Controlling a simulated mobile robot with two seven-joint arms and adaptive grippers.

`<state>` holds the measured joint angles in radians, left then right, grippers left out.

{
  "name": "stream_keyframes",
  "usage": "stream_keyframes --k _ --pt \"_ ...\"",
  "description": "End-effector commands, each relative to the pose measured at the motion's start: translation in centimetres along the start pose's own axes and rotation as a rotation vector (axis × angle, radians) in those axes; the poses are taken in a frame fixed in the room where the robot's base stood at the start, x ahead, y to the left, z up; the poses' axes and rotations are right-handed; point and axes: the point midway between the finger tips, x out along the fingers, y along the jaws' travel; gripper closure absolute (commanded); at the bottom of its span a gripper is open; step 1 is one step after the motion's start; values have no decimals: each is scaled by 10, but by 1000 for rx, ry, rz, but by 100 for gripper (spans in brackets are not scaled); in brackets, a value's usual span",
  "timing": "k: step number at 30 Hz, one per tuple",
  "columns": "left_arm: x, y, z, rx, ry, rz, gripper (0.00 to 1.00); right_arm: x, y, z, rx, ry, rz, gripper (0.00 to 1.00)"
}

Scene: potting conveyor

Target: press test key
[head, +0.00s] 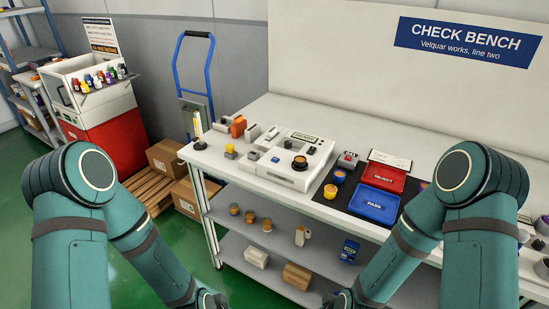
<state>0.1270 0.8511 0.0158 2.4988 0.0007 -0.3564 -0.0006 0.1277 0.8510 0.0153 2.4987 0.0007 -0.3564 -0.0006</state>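A white tester (288,176) stands on the check bench, with a small display (304,137) at its back. A round dark and orange part (300,162) sits on its top at the right. A small blue spot (276,159), possibly the test key, shows on its top left of that part; its lettering is too small to read. My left gripper (212,299) is only partly in view at the bottom edge, low and in front of the bench. My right gripper (338,300) is also cut off at the bottom edge. Both are well below the tester and apart from it; their fingers cannot be judged.
A red REJECT tray (399,185) and a blue PASS tray (390,215) lie on a black mat (326,207) right of the tester. Orange-topped parts (331,191) stand on the mat. A yellow-and-white post (198,127) stands at the bench's left end. Shelves below hold small items.

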Motion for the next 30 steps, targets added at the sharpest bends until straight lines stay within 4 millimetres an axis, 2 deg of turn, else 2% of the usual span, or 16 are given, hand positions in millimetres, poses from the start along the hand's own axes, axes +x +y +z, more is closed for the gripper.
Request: stream_keyframes --k 6,7,9,11,30 --pt "0 0 0 0 1 0 53 0 0 0 0 1 0 53" --pt "0 0 0 0 1 0 53 0 0 0 0 1 0 58" --pt "0 0 0 0 1 0 53 0 0 0 0 1 0 82" --pt "0 0 0 0 1 0 53 0 0 0 -1 1 0 100" --pt "0 0 0 0 1 0 53 0 0 0 -1 1 0 100"
